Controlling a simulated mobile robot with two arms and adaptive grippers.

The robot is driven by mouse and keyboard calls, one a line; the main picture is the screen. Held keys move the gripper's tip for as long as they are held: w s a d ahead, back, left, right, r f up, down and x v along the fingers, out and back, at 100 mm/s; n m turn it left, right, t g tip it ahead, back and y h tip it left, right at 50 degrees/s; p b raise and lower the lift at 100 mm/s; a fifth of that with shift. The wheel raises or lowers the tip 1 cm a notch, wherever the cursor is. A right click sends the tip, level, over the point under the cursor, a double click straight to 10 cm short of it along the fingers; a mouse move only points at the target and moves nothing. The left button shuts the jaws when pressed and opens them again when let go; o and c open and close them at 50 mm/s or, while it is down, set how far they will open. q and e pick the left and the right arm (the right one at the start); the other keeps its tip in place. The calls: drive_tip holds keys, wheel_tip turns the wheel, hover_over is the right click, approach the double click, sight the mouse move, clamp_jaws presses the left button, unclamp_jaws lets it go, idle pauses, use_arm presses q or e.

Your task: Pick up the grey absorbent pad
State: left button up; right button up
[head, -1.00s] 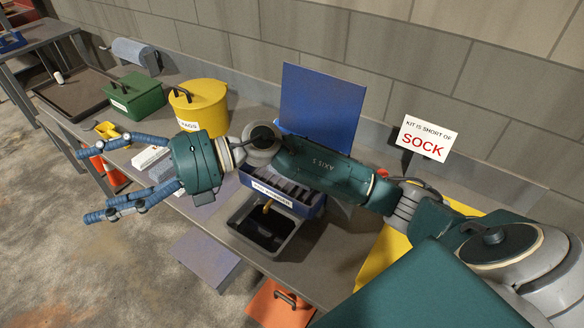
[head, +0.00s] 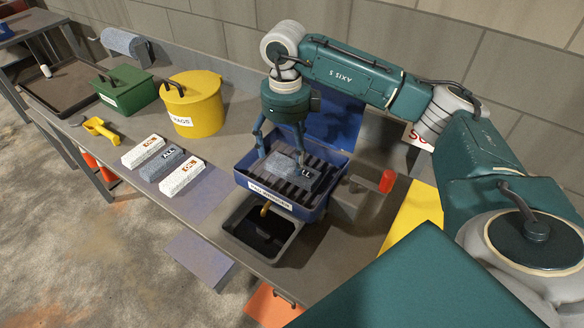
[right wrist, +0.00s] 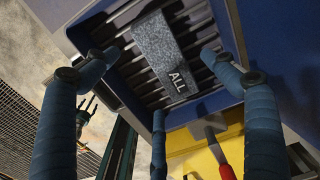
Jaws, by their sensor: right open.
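A grey absorbent pad marked ALL (head: 289,166) lies on the slatted rack in the blue parts washer (head: 262,192). It also shows in the right wrist view (right wrist: 164,50), lying across the slats. My right gripper (head: 281,160) points down over the washer, open, with its fingers spread around this pad; whether they touch it I cannot tell. Another grey pad marked ALL (head: 164,164) lies on the bench between two white pads, one behind (head: 143,151) and one in front (head: 182,177).
The washer's raised blue lid (head: 338,122) stands behind the rack. A dark drip tray (head: 262,232) sits in front. A red-handled part (head: 387,181) is to the right. A yellow rag can (head: 193,105), green box (head: 128,92) and yellow scoop (head: 101,130) stand left.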

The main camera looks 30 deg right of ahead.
sight(285, 168)
wheel_tip(285, 168, down, 5)
drive_tip(key=shift+w+a+r+p, duration=0.1)
drive_tip(key=shift+w+p, duration=0.05)
drive_tip(key=shift+p, duration=1.1)
drive_tip(key=shift+f, duration=0.55)
drive_tip(key=c, duration=1.3)
drive_tip(key=shift+o, duration=0.2)
drive_tip(key=shift+r, duration=0.15)
